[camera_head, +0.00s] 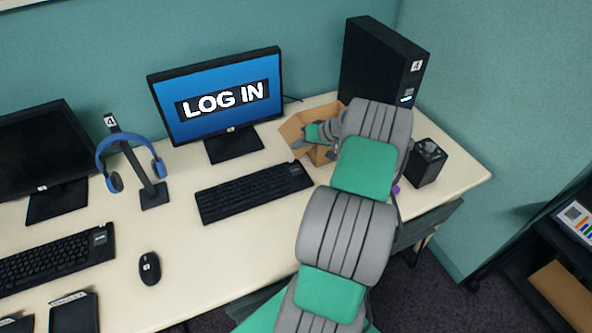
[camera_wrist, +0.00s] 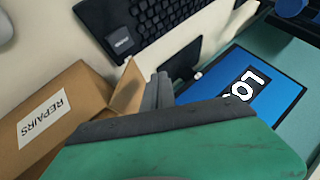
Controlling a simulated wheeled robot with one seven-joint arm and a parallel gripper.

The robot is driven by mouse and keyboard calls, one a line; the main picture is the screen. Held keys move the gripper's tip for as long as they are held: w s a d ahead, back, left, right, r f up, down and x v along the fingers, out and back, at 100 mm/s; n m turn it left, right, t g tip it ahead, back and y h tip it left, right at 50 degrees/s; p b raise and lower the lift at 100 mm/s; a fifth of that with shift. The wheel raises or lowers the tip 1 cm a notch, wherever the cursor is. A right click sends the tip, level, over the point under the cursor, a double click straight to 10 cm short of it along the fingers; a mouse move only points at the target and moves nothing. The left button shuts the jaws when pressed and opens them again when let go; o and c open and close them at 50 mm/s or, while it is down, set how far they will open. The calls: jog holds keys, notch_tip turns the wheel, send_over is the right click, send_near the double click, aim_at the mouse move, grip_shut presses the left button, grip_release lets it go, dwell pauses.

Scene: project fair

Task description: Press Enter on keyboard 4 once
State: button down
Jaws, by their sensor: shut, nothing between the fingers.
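A black keyboard (camera_head: 255,192) lies on the desk in front of the monitor (camera_head: 218,97) showing LOG IN. No number on this keyboard is readable in the head view. In the wrist view a keyboard (camera_wrist: 170,14) with a small pale label at its near end is at the top, and the LOG IN screen (camera_wrist: 282,98) is at the right. My gripper (camera_head: 300,146) is above the open cardboard box, right of the keyboard and apart from it. Its closed fingers (camera_wrist: 158,88) are empty in the wrist view. I cannot make out the Enter key.
The cardboard box (camera_head: 290,128), marked REPAIRS in the wrist view (camera_wrist: 40,118), stands under my arm. A black tower (camera_head: 375,65) labelled 4 and a dark cup-like holder (camera_head: 428,165) are at right. A headphone stand (camera_head: 150,190) tagged 4, a mouse (camera_head: 149,268) and another keyboard (camera_head: 55,260) are left.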

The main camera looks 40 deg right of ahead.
aim_at(298, 171)
jog(key=shift+f+b, duration=2.65)
jog(key=shift+f, duration=1.75)
jog(key=shift+f+b, duration=0.4)
jog(key=shift+b, duration=0.05)
jog(key=shift+f+b, duration=0.35)
jog(key=shift+f, duration=0.05)
jog(key=shift+r+p, duration=0.4)
jog(key=shift+r, duration=0.45)
